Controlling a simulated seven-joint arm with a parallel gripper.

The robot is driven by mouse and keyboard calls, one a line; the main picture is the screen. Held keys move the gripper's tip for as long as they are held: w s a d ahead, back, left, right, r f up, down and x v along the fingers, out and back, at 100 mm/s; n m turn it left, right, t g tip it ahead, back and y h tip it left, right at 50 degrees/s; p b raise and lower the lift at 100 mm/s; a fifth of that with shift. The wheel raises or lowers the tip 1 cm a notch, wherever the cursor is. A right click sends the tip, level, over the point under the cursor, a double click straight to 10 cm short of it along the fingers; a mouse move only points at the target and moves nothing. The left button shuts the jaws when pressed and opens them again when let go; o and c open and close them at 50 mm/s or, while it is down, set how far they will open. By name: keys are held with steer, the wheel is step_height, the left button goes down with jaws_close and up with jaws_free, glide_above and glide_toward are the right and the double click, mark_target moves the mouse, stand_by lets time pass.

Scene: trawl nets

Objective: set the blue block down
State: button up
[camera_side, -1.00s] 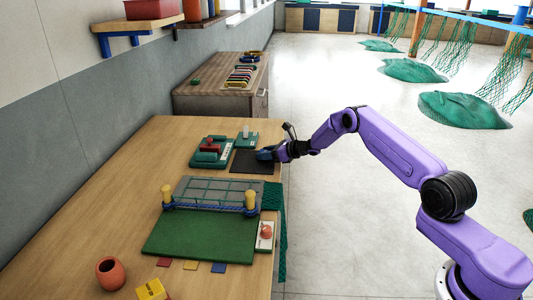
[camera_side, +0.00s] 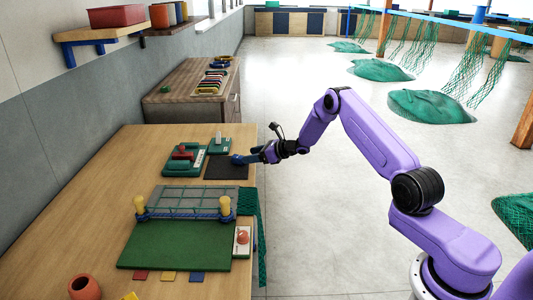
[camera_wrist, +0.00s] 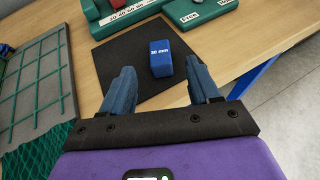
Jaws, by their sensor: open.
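The blue block (camera_wrist: 161,60), with white "mm" lettering, rests on the dark mat (camera_wrist: 113,52) in the wrist view. My gripper (camera_wrist: 159,74) is open. Its two blue-grey fingers stand to the left and right of the block, with a gap on each side and nothing held. The block lies level with and just beyond the fingertips. In the side view my gripper (camera_side: 242,160) is low over the right part of the mat (camera_side: 222,172). There the block cannot be told apart from the blue fingers.
A green device with a red part (camera_side: 183,157) and a smaller green one (camera_side: 219,145) stand behind the mat. A netting frame with yellow posts (camera_side: 190,203) is in front, over a green board (camera_side: 175,247). The table's right edge is close to the mat.

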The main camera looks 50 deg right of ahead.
steer(key=v, duration=0.6)
steer(key=s+a+r+n+g+y, duration=0.3)
steer(key=a+n, duration=0.2)
steer(key=a, duration=0.4)
steer(key=s+a+r+n+g+y, duration=0.25)
steer(key=a+n, duration=0.25)
steer(key=a, duration=0.4)
steer(key=s+a+r+n+g, duration=0.2)
steer(key=s+a+n+g, duration=0.1)
steer(key=s+a+n, duration=0.3)
steer(key=s+a+r+n+g, duration=0.35)
steer(key=s+a, duration=0.25)
steer(key=s, duration=0.3)
steer(key=s+r+n+g+h, duration=0.2)
steer(key=s+n+g+h, duration=0.3)
steer(key=s+n, duration=1.1)
steer(key=s+d+n+t+h, duration=0.4)
steer(key=s+d+n, duration=0.4)
steer(key=s, duration=0.4)
steer(key=shift+s+d+r+n+t+h, duration=0.15)
steer(key=shift+s+d+n+t+h, duration=0.2)
steer(key=shift+d+h, duration=0.25)
